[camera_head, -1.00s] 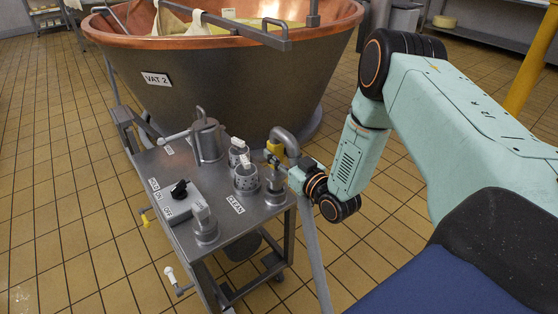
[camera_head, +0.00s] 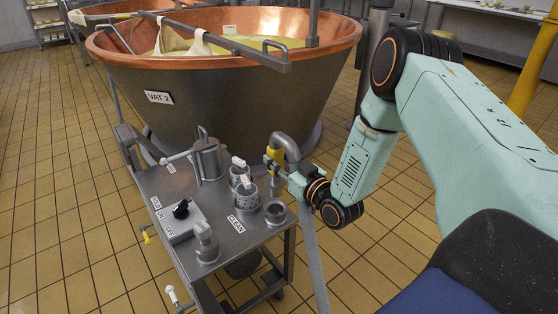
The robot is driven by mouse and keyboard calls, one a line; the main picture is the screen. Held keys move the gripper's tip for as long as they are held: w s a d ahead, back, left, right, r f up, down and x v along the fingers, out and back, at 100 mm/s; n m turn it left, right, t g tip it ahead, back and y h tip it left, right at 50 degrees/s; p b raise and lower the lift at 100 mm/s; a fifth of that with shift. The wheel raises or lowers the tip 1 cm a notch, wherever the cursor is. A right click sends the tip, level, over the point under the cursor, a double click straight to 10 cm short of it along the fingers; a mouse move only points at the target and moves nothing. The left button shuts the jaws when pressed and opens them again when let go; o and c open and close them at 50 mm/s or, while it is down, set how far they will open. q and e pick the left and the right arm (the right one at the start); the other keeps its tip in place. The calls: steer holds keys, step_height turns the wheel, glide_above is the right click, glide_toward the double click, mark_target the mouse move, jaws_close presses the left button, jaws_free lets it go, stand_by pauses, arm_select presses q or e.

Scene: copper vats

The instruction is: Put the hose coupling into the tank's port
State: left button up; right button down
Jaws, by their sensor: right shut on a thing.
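My right gripper (camera_head: 290,180) is shut on the hose coupling (camera_head: 274,158), which has a yellow part. A thick grey hose (camera_head: 311,240) arches over from the coupling and runs down past the cart's right side. The coupling is above and apart from an open, round metal socket (camera_head: 275,213) at the cart's right corner. The vat (camera_head: 215,95), labelled VAT 2, stands behind the cart; I cannot make out a port on it. I cannot tell whether the socket is the tank's port. My left gripper is not in view.
The steel cart (camera_head: 228,248) carries a lidded metal pot (camera_head: 209,160), a perforated cup (camera_head: 245,195) with white-topped items near it, a switch box (camera_head: 178,217) and a grey fitting (camera_head: 206,243). Tiled floor (camera_head: 70,225) lies clear to the left.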

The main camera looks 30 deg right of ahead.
mark_target(279, 140)
steer(key=shift+r+p, duration=2.8)
steer(key=shift+r, duration=0.4)
steer(key=shift+a+f, duration=0.1)
